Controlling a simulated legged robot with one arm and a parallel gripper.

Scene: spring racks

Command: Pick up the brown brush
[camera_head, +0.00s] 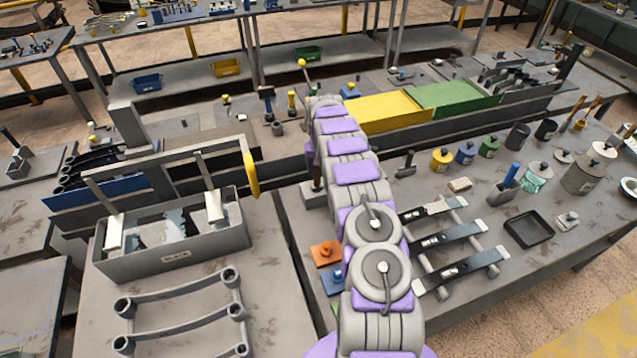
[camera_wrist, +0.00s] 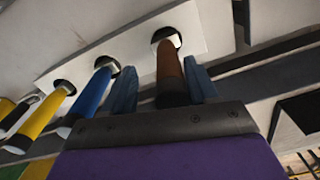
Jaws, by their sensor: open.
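The brown brush (camera_wrist: 171,76) shows in the wrist view as a brown handle whose far end meets a dark round hole in a white holder (camera_wrist: 208,33). My gripper (camera_wrist: 160,66) is open, with one blue-grey finger on each side of the brown handle. The right finger is close beside the handle; a wider gap shows on the left. I cannot tell whether either finger touches it. The handle's near end is hidden behind the dark gripper body.
In the wrist view a blue handle (camera_wrist: 91,92) and a yellow handle (camera_wrist: 42,114) stand in the same holder, left of my gripper. In the head view a yellow panel (camera_head: 385,112) and a green panel (camera_head: 450,97) lie right of my arm.

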